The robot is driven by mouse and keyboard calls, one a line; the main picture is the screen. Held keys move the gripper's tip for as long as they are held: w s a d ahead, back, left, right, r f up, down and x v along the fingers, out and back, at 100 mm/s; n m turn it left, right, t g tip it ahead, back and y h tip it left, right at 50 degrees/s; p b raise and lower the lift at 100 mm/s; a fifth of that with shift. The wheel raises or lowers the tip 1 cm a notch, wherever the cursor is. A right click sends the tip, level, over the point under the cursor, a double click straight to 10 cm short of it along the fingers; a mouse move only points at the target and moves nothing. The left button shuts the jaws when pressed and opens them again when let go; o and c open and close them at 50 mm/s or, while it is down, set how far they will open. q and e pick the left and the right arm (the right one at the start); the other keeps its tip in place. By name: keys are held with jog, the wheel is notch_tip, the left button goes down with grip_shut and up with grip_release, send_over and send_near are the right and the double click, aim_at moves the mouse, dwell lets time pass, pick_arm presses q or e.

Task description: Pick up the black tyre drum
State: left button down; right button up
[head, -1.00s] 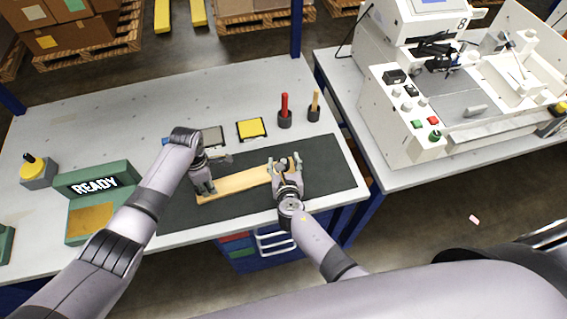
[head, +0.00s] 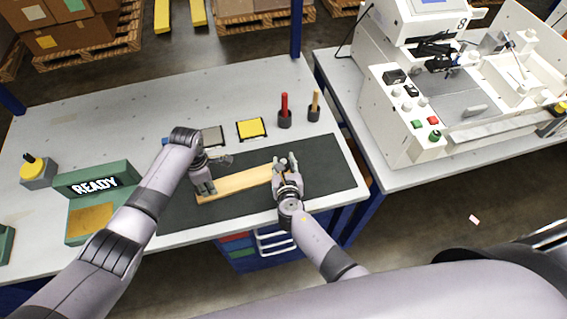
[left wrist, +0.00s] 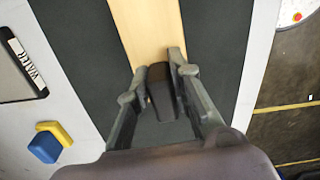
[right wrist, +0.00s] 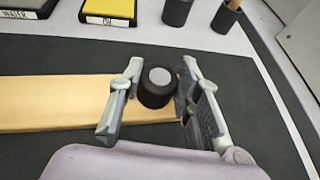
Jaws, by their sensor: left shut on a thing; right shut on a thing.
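The black tyre drum (right wrist: 157,88), a short cylinder with a grey disc on top, stands upright at the right end of the pale wooden board (right wrist: 62,97). My right gripper (right wrist: 160,90) has a finger on either side of the drum and is shut on it; in the head view it is at the board's right end (head: 287,165). My left gripper (head: 205,187) is at the board's left end. In the left wrist view its fingers (left wrist: 160,72) are shut around a dark piece (left wrist: 158,73) at the end of the board, partly hidden between them.
The board lies on a dark mat (head: 325,160). Behind it are a yellow pad (head: 251,129), a grey pad (head: 212,136) and two dark holders with a red (head: 285,104) and a wooden stick (head: 315,103). A green READY box (head: 95,185) stands left.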

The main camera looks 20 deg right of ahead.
jog(key=shift+r, duration=0.1)
notch_tip(320, 180, up, 10)
dwell(0.6)
pick_arm(q)
jog(key=c, duration=1.4)
grip_release()
jog(key=shift+o, duration=0.2)
jog(key=shift+r, duration=0.1)
notch_tip(320, 180, up, 12)
pick_arm(e)
jog(key=shift+c, duration=0.2)
